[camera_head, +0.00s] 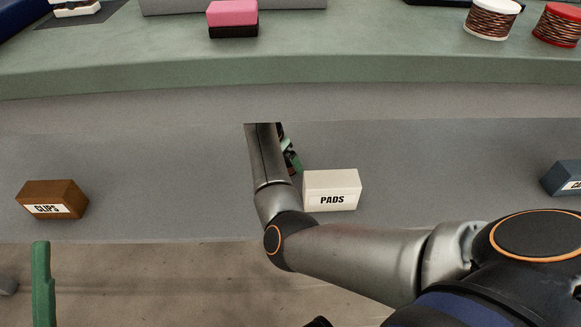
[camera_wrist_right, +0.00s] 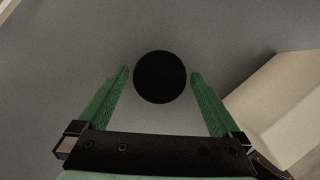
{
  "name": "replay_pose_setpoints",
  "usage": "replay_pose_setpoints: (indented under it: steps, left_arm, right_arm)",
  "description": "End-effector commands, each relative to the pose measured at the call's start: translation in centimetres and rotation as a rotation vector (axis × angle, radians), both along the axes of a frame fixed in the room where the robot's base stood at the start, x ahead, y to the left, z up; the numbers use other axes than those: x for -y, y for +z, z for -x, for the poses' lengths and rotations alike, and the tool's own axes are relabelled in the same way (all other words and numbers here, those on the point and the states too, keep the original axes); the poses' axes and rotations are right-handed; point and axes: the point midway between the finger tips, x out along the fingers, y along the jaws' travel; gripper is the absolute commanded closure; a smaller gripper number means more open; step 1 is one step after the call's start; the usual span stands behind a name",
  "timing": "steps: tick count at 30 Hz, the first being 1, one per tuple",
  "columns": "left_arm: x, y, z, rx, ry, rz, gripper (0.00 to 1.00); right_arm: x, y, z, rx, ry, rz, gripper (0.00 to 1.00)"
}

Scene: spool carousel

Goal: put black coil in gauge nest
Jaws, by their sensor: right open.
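The black coil (camera_wrist_right: 160,77) shows in the right wrist view as a dark round disc against the grey surface. My right gripper (camera_wrist_right: 160,75) is open, with one green fingertip on each side of the disc and a gap on both sides. In the head view my right gripper (camera_head: 290,155) is mostly hidden behind my own forearm, left of the white PADS box, and the coil is hidden there. I cannot pick out the gauge nest for certain in either view.
The white PADS box (camera_head: 332,190) stands close right of the gripper and also shows in the wrist view (camera_wrist_right: 285,110). A brown CLIPS box (camera_head: 52,200) is left. The raised green deck (camera_head: 130,70) behind bears a pink-and-black block (camera_head: 232,18) and wound spools (camera_head: 490,20).

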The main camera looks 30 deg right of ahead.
Motion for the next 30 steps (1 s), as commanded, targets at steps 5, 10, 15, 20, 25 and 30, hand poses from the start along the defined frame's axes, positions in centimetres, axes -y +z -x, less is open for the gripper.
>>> replay_pose_setpoints:
  steps: [5,10,15,20,25,30]
  left_arm:
    - [0.04,-0.32,-0.10,-0.006,0.005,0.009,0.50]
    - [0.01,-0.24,-0.09,-0.004,0.005,0.011,0.50]
    - [-0.01,-0.22,-0.06,-0.002,0.005,0.012,0.50]
    - [-0.05,-0.22,-0.06,-0.001,0.006,0.009,0.50]
    - [-0.07,-0.25,-0.06,0.001,0.005,0.005,0.50]
    - [-0.06,-0.27,-0.04,0.001,0.005,0.002,0.50]
  right_arm:
    - [0.01,-0.42,0.00,0.000,0.000,0.000,0.00]
    - [0.02,-0.39,0.00,0.000,0.000,0.000,0.08]
    - [0.02,-0.38,0.00,0.000,0.000,0.000,0.27]
    - [0.02,-0.38,0.00,0.000,0.000,0.000,0.45]
    - [0.02,-0.38,0.00,0.000,0.000,0.000,0.64]
    - [0.02,-0.38,0.00,0.000,0.000,0.000,0.83]
